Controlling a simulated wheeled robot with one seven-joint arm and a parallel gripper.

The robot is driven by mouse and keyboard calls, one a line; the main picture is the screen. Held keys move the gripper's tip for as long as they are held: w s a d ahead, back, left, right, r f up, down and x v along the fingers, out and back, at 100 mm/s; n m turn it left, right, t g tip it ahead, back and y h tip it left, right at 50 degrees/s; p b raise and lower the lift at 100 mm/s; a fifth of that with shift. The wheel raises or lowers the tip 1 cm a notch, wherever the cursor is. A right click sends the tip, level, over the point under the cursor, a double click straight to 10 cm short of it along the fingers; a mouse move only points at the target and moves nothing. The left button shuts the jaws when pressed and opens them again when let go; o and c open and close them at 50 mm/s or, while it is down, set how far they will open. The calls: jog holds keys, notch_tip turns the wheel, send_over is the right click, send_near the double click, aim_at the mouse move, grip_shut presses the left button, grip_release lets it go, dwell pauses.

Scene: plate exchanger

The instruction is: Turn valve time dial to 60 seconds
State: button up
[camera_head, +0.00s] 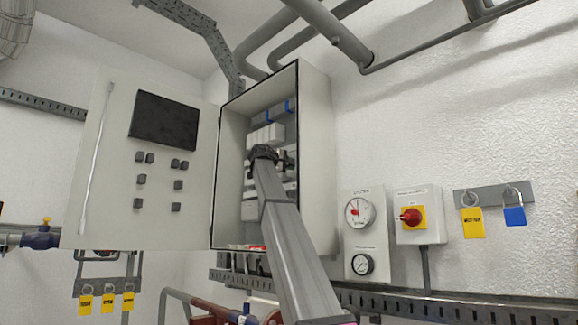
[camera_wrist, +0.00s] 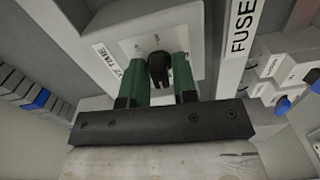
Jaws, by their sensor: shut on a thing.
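The valve time dial is a black knob (camera_wrist: 159,69) on a pale panel (camera_wrist: 125,47) in the wrist view. A label ending in "TIME" (camera_wrist: 108,60) is beside it. My gripper (camera_wrist: 160,80) has two green fingers, one on each side of the knob, and is shut on it. The dial's scale marks are too small to read, so its setting cannot be told. In the head view my gripper (camera_head: 264,153) reaches into the open grey cabinet (camera_head: 317,150), and my arm hides the dial.
The cabinet door (camera_head: 150,215) stands open to the left. A strip marked "FUSE" (camera_wrist: 239,45) runs close to the right of my gripper. White labelled blocks (camera_wrist: 285,65) are further right. Gauges (camera_head: 359,212) and a red switch (camera_head: 411,216) are on the wall outside.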

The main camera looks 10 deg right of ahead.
jog(key=m, duration=0.6)
jog(key=shift+m, duration=0.4)
dwell(0.4)
jog(key=o, duration=0.7)
jog(key=v, duration=1)
jog(key=shift+s+a, duration=0.25)
jog(key=shift+a, duration=0.05)
jog(key=shift+s, duration=0.1)
